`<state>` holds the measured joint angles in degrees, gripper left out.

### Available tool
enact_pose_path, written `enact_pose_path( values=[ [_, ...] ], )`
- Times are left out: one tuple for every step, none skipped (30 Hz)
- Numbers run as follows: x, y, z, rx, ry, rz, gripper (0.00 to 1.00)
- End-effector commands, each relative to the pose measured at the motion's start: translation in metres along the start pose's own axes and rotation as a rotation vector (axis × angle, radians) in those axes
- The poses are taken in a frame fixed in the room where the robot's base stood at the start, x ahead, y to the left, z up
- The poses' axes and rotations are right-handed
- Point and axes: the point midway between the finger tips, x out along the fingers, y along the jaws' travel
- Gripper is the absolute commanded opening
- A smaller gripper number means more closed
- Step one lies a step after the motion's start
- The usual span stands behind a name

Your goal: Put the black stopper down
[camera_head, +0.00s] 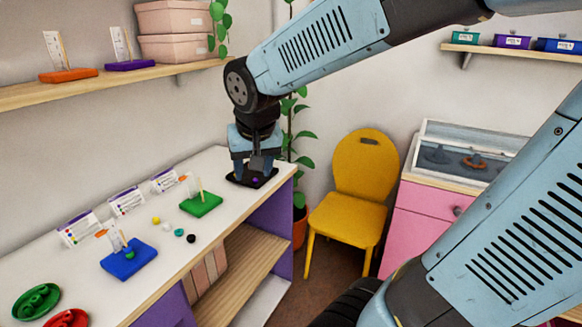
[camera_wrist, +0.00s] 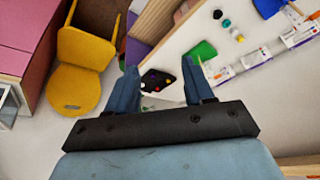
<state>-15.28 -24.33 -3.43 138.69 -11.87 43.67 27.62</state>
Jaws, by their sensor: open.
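A small black piece (camera_head: 191,238), which looks like the black stopper, lies on the white table near its front edge. It also shows in the wrist view (camera_wrist: 217,14), well apart from my gripper. My gripper (camera_head: 254,177) points down over a black tray (camera_head: 236,179) at the table's far right end. In the wrist view its two fingers (camera_wrist: 160,70) stand wide apart, with nothing held between them. The tray (camera_wrist: 148,86) shows between the fingers and has several small coloured pieces in it. I cannot tell whether a black piece lies among them.
A green board (camera_head: 203,205) and a blue board (camera_head: 128,264), each with an upright peg, stand on the table. Yellow, teal and white beads lie near the black piece. Label cards (camera_head: 127,201) line the wall side. A yellow chair (camera_head: 350,205) stands beyond the table's end.

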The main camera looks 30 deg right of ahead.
Motion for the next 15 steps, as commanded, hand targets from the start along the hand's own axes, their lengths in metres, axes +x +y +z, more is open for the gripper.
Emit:
enact_pose_path(
  values=[
    [-0.012, 0.011, 0.007, -0.003, 0.013, -0.006, 0.52],
    [-0.018, 0.016, 0.011, -0.012, 0.017, -0.010, 0.52],
    [-0.025, 0.022, 0.018, -0.025, 0.023, -0.014, 0.52],
    [-0.031, 0.026, 0.022, -0.034, 0.028, -0.018, 0.52],
    [-0.036, 0.030, 0.027, -0.044, 0.035, -0.021, 0.52],
    [-0.043, 0.035, 0.034, -0.056, 0.041, -0.025, 0.52],
    [-0.047, 0.038, 0.038, -0.065, 0.046, -0.027, 0.52],
    [-0.051, 0.041, 0.043, -0.075, 0.051, -0.031, 0.52],
    [-0.056, 0.044, 0.049, -0.087, 0.057, -0.033, 0.52],
    [-0.059, 0.045, 0.053, -0.096, 0.061, -0.035, 0.52],
    [-0.062, 0.047, 0.056, -0.104, 0.066, -0.037, 0.52],
    [-0.065, 0.048, 0.060, -0.115, 0.071, -0.038, 0.52],
    [-0.067, 0.049, 0.063, -0.121, 0.074, -0.039, 0.52],
    [-0.069, 0.050, 0.066, -0.126, 0.075, -0.040, 0.52],
    [-0.070, 0.051, 0.068, -0.133, 0.078, -0.041, 0.52]
  ],
)
